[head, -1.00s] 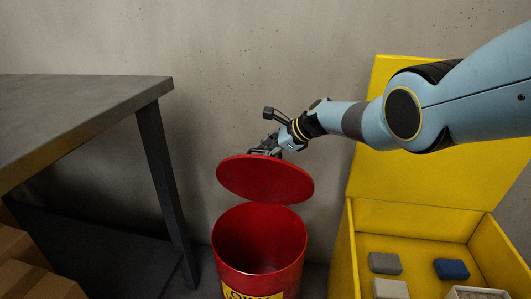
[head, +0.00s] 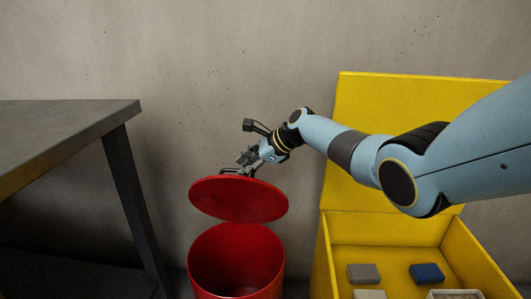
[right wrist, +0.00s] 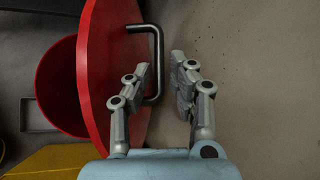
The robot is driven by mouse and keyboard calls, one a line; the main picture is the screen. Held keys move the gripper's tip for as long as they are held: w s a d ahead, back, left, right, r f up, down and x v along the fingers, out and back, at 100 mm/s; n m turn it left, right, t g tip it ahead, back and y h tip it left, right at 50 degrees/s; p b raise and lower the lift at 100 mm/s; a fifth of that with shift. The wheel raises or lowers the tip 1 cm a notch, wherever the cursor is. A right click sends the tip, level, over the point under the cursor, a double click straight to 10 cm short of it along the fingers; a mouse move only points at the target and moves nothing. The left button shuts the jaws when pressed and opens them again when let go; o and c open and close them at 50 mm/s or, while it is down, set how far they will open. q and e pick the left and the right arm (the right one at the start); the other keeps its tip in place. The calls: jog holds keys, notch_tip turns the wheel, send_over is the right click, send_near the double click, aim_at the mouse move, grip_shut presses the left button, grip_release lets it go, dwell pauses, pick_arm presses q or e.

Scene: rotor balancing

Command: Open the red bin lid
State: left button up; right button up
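The red bin (head: 236,264) stands on the floor with its mouth uncovered. Its round red lid (head: 238,200) is raised above the mouth and tilted, with a clear gap between lid and rim. A grey bar handle (head: 236,172) is on the lid's upper face. My right gripper (head: 243,160) is just above the lid by the handle. In the right wrist view my gripper (right wrist: 161,66) has its fingers apart, and the handle (right wrist: 158,50) shows between them in the picture, with no visible grip on it. My left gripper is out of view.
A dark table (head: 70,135) stands at the left. A yellow box (head: 395,232) with its lid up stands right of the bin and holds a grey block (head: 363,273), a blue block (head: 427,273) and other items. A concrete wall (head: 200,50) is behind.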

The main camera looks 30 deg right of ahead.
jog(key=v, duration=0.8)
jog(key=shift+s+d, duration=0.1)
jog(key=shift+s, duration=0.05)
